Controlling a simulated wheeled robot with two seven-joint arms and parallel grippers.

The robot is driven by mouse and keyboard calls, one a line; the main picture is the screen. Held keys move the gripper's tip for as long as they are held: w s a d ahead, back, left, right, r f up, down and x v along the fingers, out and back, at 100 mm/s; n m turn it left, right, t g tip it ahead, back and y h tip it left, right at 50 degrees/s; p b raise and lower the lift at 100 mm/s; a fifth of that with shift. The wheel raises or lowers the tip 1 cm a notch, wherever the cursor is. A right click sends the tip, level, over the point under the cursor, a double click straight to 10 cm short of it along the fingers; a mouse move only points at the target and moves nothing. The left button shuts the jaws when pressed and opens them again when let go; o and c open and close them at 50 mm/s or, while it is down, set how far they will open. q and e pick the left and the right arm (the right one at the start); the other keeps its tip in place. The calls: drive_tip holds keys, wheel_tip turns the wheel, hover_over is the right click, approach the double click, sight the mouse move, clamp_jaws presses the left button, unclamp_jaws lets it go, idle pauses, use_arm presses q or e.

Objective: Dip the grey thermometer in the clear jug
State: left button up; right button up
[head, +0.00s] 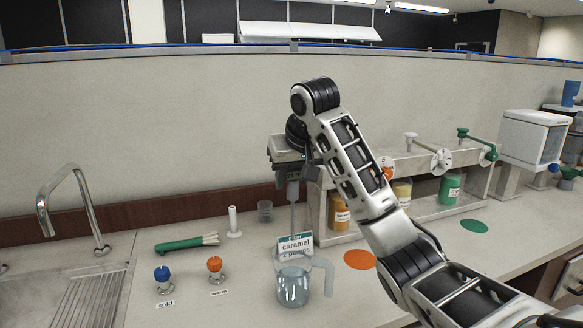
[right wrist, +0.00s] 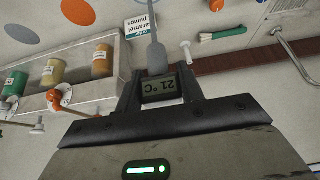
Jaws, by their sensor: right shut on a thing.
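The clear jug (head: 293,287) stands upright on the counter, with clear bluish liquid inside and a handle on its right. My right gripper (head: 291,172) is shut on the grey thermometer (head: 292,216) and holds it upright above the jug, with its thin probe pointing down. The probe's lower end shows against the caramel sign, above the jug's rim, apart from the liquid. In the right wrist view the thermometer's display (right wrist: 159,87) reads 21 °C between the fingers. My left gripper is not in view.
The caramel sign (head: 296,246) stands just behind the jug. A jar rack (head: 360,189) stands behind my right arm.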

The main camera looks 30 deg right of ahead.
sight(293, 240)
wheel_tip(293, 240, down, 15)
drive_tip(key=shift+f, duration=0.1)
idle(0.8)
drive_tip(key=shift+d, duration=0.1)
drive_tip(key=shift+s+d, duration=0.1)
drive_tip(key=shift+d, duration=0.3)
drive_tip(key=shift+a, duration=0.15)
drive_tip(key=shift+a, duration=0.35)
drive_tip(key=shift+d, duration=0.1)
idle(0.4)
